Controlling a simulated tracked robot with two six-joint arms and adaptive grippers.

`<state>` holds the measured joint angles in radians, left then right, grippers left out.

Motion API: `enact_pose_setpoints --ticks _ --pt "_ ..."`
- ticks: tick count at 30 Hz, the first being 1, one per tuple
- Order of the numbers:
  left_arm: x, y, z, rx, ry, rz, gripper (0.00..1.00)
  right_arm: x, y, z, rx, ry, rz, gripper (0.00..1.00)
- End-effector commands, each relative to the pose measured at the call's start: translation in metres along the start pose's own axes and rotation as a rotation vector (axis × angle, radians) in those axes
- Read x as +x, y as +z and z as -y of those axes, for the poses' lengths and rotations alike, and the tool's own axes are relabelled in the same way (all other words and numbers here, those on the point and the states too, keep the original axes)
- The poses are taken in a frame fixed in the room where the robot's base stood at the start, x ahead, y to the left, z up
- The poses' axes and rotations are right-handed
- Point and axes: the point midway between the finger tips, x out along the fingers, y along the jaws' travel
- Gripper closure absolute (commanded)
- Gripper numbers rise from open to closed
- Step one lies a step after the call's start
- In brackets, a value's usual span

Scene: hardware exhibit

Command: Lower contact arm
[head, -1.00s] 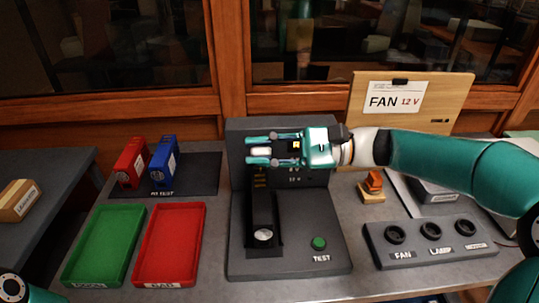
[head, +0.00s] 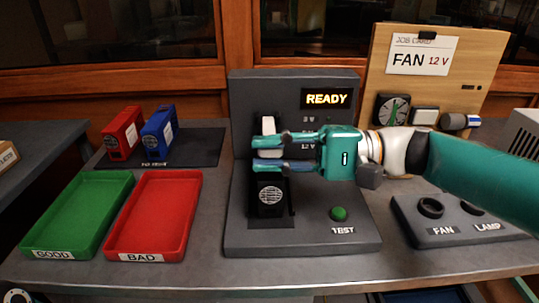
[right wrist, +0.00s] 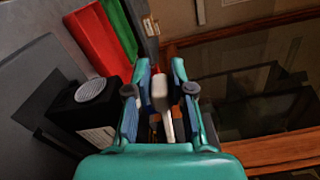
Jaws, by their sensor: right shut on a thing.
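The dark test stand (head: 355,235) stands mid-table, its screen (head: 327,99) lit with READY. The contact arm's pale handle (head: 267,126) stands up in front of the stand's back panel. My right gripper (head: 263,153) reaches in from the right and is shut on this handle. In the right wrist view the handle (right wrist: 161,92) lies between the fingers (right wrist: 162,80). A black module (head: 270,196) with a round grille sits in the bay below the fingers; it also shows in the right wrist view (right wrist: 88,112). The contact arm's lower part is mostly hidden.
A green GOOD tray (head: 76,210) and a red BAD tray (head: 158,208) lie empty at left. Red (head: 123,133) and blue (head: 159,131) modules stand on a mat behind. A FAN/LAMP socket panel (head: 455,222) and FAN 12 V board (head: 376,75) are at right.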

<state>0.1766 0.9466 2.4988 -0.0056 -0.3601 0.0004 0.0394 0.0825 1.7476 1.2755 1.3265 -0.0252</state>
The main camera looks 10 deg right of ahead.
Motion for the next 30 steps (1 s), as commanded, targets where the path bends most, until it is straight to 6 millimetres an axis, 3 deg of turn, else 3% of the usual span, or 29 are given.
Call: enact_pose_setpoints --ticks 14,15,19,30 --pt "0.0028 -0.0001 0.0010 0.000 0.000 0.000 0.60 0.0007 -0.0007 -0.0046 0.009 0.005 0.002 1.00" --pt "0.0028 -0.0001 0.0010 0.000 0.000 0.000 0.60 0.0008 -0.0008 -0.0046 0.009 0.005 0.002 0.73" --pt "0.0028 0.0000 0.0010 0.000 0.000 0.000 0.60 0.0007 -0.0008 -0.0041 0.007 0.003 0.002 0.53" --pt "0.0022 0.0000 0.0008 0.000 0.000 0.000 0.60 -0.0021 -0.0011 -0.0028 0.004 0.001 -0.001 0.53"
